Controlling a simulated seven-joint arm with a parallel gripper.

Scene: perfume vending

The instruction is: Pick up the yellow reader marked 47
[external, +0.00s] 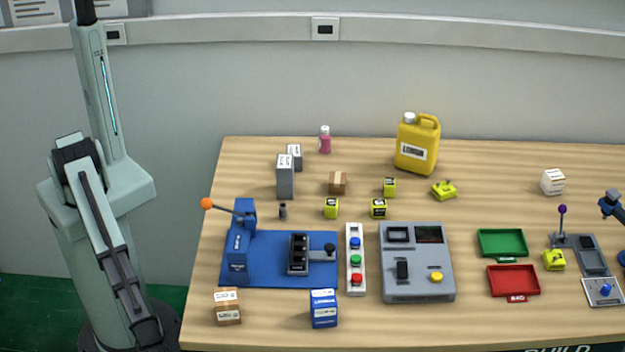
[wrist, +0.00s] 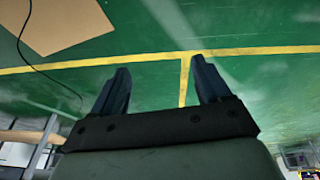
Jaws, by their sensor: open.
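Several small yellow blocks with dark labels stand mid-table in the external view: one at the left (external: 331,208), one at the right (external: 378,208) and one behind (external: 389,187). Two flatter yellow devices also show, one behind the grey console (external: 444,190) and one near the right end (external: 554,260). Their markings are too small to read, so I cannot tell which is the reader marked 47. My gripper (wrist: 160,65) is open and empty in the wrist view, above the green floor and away from these yellow things. The external view does not show its fingers.
A yellow jug (external: 416,147) and grey boxes (external: 285,178) stand at the back. A blue lever press (external: 242,245), button strip (external: 355,280) and grey console (external: 416,288) fill the front. Green (external: 502,244) and red (external: 513,281) trays lie to the right.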

